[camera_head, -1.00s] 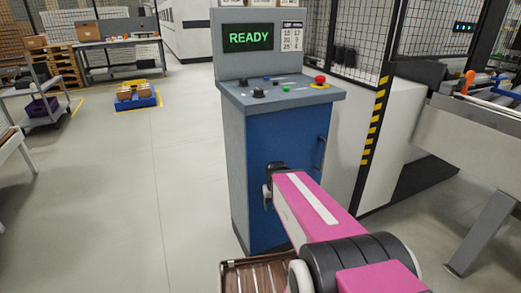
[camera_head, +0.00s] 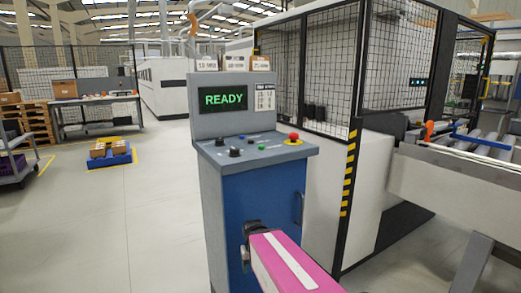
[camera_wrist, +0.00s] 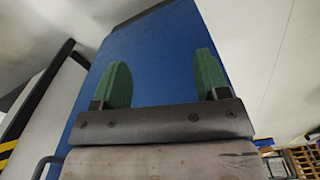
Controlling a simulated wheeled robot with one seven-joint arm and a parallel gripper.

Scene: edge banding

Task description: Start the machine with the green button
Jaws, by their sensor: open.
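The control console (camera_head: 213,200) is a grey and blue cabinet with a sloped top panel. Its screen (camera_head: 223,99) reads READY in green. The small green button (camera_head: 262,148) sits on the panel, left of a red mushroom button (camera_head: 293,137) on a yellow base. My gripper (camera_wrist: 158,85) is open and empty in the wrist view, its two green fingers apart in front of the blue cabinet face (camera_wrist: 165,50). In the head view my arm reaches to the cabinet front, below the panel; the fingertips are hidden there. The green button does not show in the wrist view.
Dark knobs (camera_head: 234,153) and a blue button (camera_head: 242,137) share the panel. A mesh fence with a striped post (camera_head: 348,185) and a roller conveyor (camera_head: 480,140) stand to the right.

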